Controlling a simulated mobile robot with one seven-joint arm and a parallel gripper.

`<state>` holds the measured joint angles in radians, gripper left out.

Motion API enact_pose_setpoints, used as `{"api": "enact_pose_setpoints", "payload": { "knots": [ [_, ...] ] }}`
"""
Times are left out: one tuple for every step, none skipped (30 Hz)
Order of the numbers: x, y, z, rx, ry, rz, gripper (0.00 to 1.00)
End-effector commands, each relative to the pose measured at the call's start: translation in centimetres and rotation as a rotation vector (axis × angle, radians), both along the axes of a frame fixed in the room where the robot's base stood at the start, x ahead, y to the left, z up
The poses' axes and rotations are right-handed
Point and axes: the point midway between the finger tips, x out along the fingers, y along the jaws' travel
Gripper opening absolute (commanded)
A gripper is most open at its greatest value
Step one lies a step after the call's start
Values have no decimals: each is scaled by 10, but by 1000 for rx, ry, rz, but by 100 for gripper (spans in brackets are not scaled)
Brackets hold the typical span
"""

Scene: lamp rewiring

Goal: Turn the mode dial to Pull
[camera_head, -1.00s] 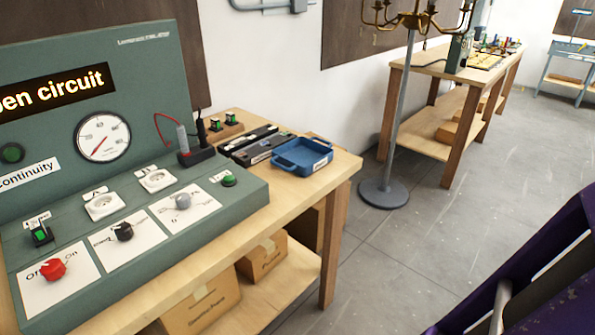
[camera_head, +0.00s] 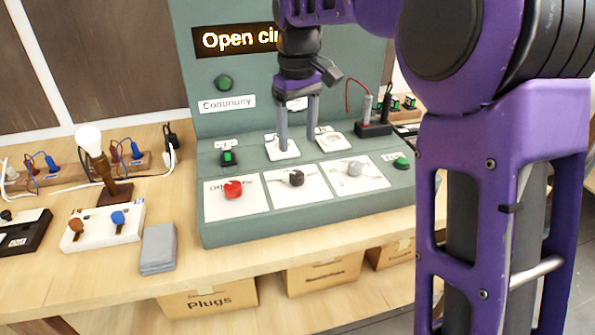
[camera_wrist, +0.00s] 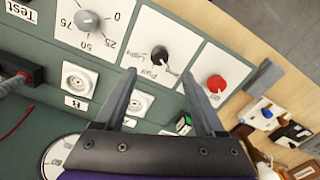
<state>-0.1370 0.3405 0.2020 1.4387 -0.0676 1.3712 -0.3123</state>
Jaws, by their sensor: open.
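The black dial (camera_head: 296,178) is the middle of three knobs on the sloped front of the green test bench (camera_head: 225,232). It sits on a white label plate and also shows in the wrist view (camera_wrist: 160,55); the lettering around it is too small to read surely. My gripper (camera_head: 298,142) points down above the bench, behind the black dial in the head view. Its two fingers are apart and empty. In the wrist view the dial lies just beyond the gap between the fingertips (camera_wrist: 158,76), not between them.
A red knob (camera_head: 233,189) and a grey knob (camera_head: 354,168) flank the dial. White sockets (camera_head: 282,149) lie under the gripper. Probes (camera_head: 368,105) stand at the bench's right. The display (camera_head: 235,40) begins "Open cir". A lamp (camera_head: 90,140) stands left on the table.

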Motion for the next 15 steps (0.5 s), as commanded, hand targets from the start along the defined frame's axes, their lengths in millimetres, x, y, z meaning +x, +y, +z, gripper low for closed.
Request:
{"api": "enact_pose_setpoints", "payload": {
  "knots": [
    [-1,0,-14,-1,3,0,72],
    [-1,0,-21,0,2,0,72],
    [-1,0,-29,-1,3,-1,72],
    [-1,0,-36,-1,2,-1,72],
    [-1,0,-42,-1,3,-1,72],
    [0,0,-50,-1,1,-1,72],
    [-1,0,-55,-1,2,-1,72],
    [-1,0,-60,-1,1,-1,72],
    [0,0,-66,-1,0,-1,72],
    [-1,0,-71,-1,1,-1,72],
    [0,0,-75,-1,0,-1,72],
    [0,0,-79,-1,-1,-1,72],
    [0,0,-82,-1,-1,-1,72],
    [0,0,-84,-1,-1,-1,72],
    [0,0,-87,0,-1,-1,72]
  ]
}}
